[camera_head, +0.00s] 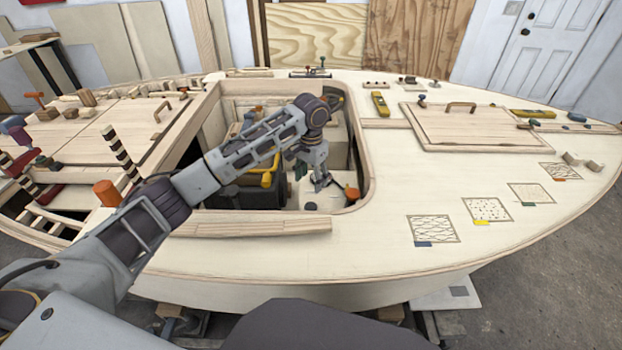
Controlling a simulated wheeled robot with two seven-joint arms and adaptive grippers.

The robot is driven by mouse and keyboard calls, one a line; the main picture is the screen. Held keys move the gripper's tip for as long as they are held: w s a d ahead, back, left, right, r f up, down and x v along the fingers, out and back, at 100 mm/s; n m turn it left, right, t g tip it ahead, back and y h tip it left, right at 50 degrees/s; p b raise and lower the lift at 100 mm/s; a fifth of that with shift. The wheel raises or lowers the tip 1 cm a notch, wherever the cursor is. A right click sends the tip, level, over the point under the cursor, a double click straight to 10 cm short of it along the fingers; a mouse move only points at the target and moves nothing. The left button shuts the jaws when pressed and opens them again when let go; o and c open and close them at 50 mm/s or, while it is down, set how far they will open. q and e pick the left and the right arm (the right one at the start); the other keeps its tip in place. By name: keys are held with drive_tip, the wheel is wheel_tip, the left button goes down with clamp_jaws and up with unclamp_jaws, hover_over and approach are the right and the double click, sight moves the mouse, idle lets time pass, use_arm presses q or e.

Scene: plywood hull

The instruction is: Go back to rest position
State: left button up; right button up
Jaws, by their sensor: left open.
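My left arm comes in from the lower left and reaches over the plywood hull (370,255) to the open hatch in its deck. My left gripper (321,186) points down inside the hatch opening, near its right front corner. It is open, and I see nothing held between its fingers. An orange-topped item (352,193) lies just right of the gripper. My right gripper is not in view.
The hatch has a raised wooden rim (360,150). A yellow-handled dark item (262,180) sits inside it, partly behind my arm. A closed wooden lid (470,125) with a handle is to the right. Several patterned squares (432,229) lie on the right deck.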

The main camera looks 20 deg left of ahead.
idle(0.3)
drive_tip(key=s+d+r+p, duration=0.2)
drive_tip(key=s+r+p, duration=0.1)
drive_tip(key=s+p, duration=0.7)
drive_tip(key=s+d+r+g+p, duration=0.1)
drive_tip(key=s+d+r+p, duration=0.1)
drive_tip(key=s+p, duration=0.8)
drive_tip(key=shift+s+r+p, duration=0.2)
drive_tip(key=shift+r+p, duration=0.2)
drive_tip(key=shift+p, duration=0.7)
